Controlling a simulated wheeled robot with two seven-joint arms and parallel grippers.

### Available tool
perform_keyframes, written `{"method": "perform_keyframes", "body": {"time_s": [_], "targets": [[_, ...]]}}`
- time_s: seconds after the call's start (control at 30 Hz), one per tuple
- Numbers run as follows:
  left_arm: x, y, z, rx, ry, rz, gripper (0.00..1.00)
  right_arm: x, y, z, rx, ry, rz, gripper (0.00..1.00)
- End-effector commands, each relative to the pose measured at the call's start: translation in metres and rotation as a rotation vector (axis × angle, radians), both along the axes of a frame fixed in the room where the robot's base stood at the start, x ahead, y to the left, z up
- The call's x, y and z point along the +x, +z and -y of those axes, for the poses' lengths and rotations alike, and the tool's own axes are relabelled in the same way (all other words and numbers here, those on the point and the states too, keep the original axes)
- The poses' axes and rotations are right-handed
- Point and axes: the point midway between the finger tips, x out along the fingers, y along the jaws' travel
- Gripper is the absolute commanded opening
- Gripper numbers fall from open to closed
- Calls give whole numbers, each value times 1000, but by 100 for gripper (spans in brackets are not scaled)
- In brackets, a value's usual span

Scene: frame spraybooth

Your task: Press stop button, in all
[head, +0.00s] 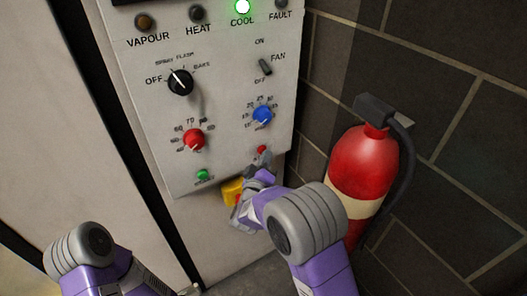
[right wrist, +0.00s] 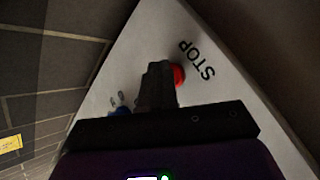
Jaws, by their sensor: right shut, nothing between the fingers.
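The red stop button (head: 262,150) is at the lower right of the grey control panel (head: 225,150). In the right wrist view the button (right wrist: 179,76) shows beside the word STOP, partly hidden by my fingers. My right gripper (head: 263,161) is shut and empty, its tips right at the button in the head view. In the right wrist view the gripper tips (right wrist: 160,68) overlap the button's edge; I cannot tell whether they touch it. Of my left arm only links show at the lower left; its gripper is out of view.
A green button (head: 202,175), a red knob (head: 194,139), a blue knob (head: 262,115) and a black selector (head: 180,82) are nearby. The COOL lamp (head: 242,6) glows green. A yellow part (head: 232,190) sits below the panel. A red extinguisher (head: 362,160) stands close right.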

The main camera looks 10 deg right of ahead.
Motion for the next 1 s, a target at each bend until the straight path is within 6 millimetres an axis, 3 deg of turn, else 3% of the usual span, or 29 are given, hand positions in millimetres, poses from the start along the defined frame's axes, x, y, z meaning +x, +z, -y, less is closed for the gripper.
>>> {"method": "perform_keyframes", "body": {"time_s": [0.3, 0.67, 1.0], "targets": [[0, 2, 0, 0, 0, 0, 43, -14, 1, 5, 1, 1, 0, 0], [0, 2, 0, 0, 0, 0, 43, -18, 0, 6, 0, 1, 1, 0], [0, 5, 0, 0, 0, 0, 43, -49, 1, 18, 0, -1, -1, 0]]}}
